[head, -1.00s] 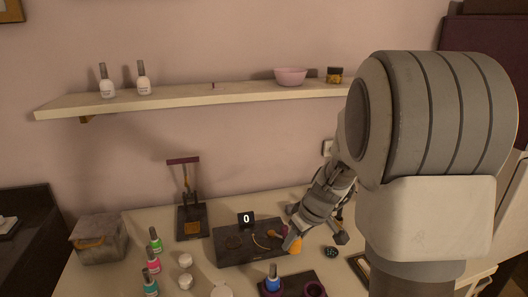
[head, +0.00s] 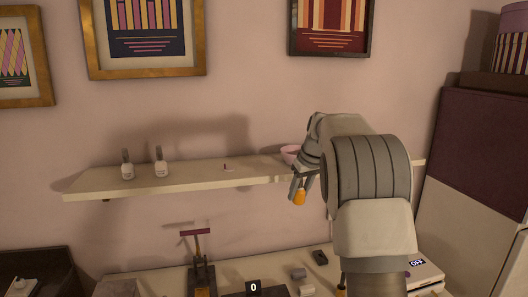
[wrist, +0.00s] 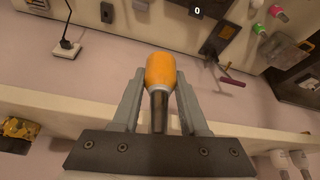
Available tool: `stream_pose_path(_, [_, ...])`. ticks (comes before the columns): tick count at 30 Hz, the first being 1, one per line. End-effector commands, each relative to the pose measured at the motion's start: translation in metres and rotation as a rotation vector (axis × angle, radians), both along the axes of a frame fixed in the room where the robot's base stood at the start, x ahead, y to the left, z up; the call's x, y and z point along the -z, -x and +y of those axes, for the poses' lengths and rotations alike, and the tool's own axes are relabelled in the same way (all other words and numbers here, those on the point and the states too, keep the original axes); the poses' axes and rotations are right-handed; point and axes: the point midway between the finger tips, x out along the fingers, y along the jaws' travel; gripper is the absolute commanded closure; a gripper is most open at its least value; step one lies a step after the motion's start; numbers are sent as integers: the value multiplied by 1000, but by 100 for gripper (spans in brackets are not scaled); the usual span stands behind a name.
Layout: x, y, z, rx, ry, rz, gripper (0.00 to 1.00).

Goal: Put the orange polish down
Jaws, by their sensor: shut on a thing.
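The orange polish (head: 300,197) is in my gripper (head: 298,186), just in front of the wall shelf (head: 200,181) near its right part. In the wrist view the polish (wrist: 160,70) has an orange body and a dark cap, and the two fingers of my gripper (wrist: 159,100) are shut around the cap. The orange end points away from the wrist, over the table far below. The shelf edge (wrist: 60,113) runs behind the fingers in the wrist view. My arm hides the right part of the shelf in the head view.
A pink bowl (head: 290,153) is partly hidden beside my gripper. Between the bottles and the bowl the shelf is mostly clear. A press-like stand (head: 200,270) is on the table below.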

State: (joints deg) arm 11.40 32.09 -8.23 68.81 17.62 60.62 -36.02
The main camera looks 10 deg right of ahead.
Motion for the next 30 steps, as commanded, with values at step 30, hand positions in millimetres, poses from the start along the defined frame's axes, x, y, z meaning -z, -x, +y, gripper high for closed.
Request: stream_pose_path(30, [-151, -66, 4, 213, 0, 2, 100])
